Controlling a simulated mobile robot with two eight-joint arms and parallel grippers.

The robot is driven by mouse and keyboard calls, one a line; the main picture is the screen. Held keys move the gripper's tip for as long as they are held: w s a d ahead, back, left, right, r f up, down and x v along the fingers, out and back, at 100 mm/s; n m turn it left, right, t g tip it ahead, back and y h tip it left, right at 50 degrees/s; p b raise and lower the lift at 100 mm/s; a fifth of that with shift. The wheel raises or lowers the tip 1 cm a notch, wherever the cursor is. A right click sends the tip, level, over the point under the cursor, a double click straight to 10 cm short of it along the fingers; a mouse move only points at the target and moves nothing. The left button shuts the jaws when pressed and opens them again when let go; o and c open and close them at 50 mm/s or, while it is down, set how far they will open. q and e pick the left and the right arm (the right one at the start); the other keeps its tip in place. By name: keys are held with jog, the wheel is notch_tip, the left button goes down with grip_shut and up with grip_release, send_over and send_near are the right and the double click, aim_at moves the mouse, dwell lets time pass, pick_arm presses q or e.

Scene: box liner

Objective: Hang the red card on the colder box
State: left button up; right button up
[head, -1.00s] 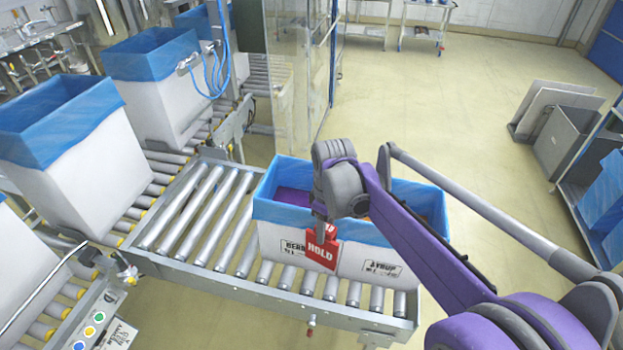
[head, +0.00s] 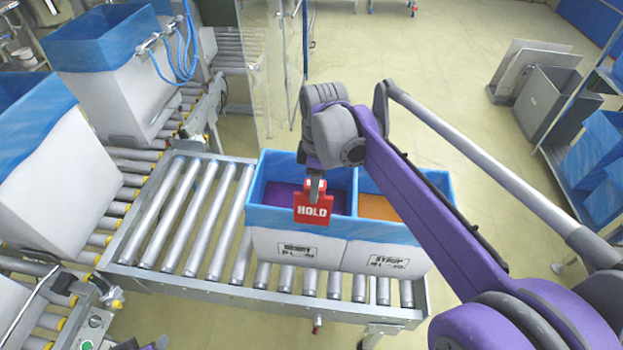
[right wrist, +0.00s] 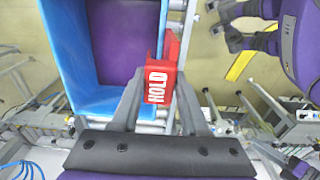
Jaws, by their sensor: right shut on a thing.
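The red card (head: 312,203), lettered HOLD, is held upright by my right gripper (head: 315,178). In the head view it overlaps the front rim of the left box (head: 283,247), which has a blue liner and purple contents. The right box (head: 388,262), labelled SYRUP, stands against it with orange contents. The left label seems to read BERRY; the small print on both labels is unreadable. In the right wrist view the card (right wrist: 157,85) sits between the fingers beside the box's blue rim. I cannot tell whether it touches the rim. My left gripper is not identifiable.
Both boxes stand on a roller conveyor (head: 190,215) with bare rollers to their left. Larger blue-lined boxes (head: 40,165) stand further left on another roller line. A grey bin (head: 540,105) and a blue rack stand at right. Floor beyond the boxes is clear.

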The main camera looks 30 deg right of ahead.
jog(key=shift+s+f, duration=0.25)
jog(key=shift+f, duration=0.15)
jog(key=shift+f+b, duration=0.3)
jog(key=shift+f, duration=0.05)
pick_arm(q)
notch_tip(320, 180, down, 7)
jog(key=s+b, duration=0.2)
jog(key=b, duration=0.2)
jog(key=shift+s+r+g, duration=0.15)
jog(key=shift+s+g, duration=0.15)
jog(key=shift+s, duration=0.05)
pick_arm(e)
notch_tip(320, 180, down, 7)
jog(key=shift+w+f, duration=0.15)
jog(key=shift+f, duration=0.05)
jog(key=o, duration=1.1)
jog(key=shift+r, duration=0.1)
